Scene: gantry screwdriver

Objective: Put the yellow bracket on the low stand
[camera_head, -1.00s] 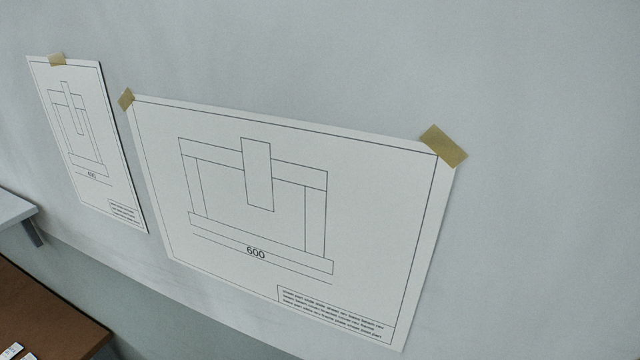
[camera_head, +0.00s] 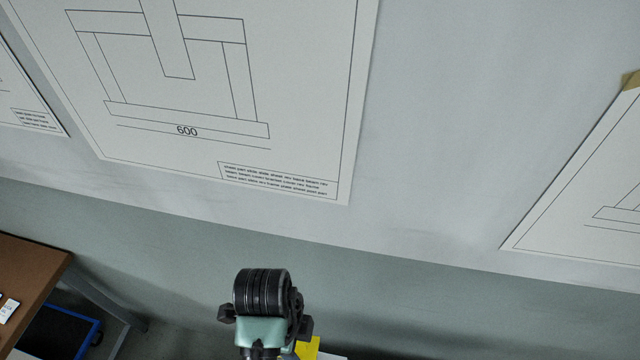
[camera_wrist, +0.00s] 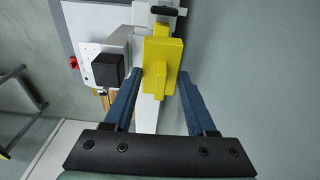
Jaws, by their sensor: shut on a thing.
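The yellow bracket (camera_wrist: 163,62) is a blocky piece between the two blue fingers of my gripper (camera_wrist: 160,80) in the wrist view. My gripper is shut on it and holds it beyond the fingertips, above pale surfaces. In the head view only a small yellow patch, likely the bracket (camera_head: 307,348), shows at the bottom edge beside my dark wrist; the fingers are hidden there. I cannot make out the low stand with certainty in either view.
In the wrist view a black block (camera_wrist: 108,70) on a pale plate lies left of the bracket, with a red part (camera_wrist: 73,63) farther left. A brown table (camera_head: 30,275) stands at the left of the head view. Drawings hang on the wall.

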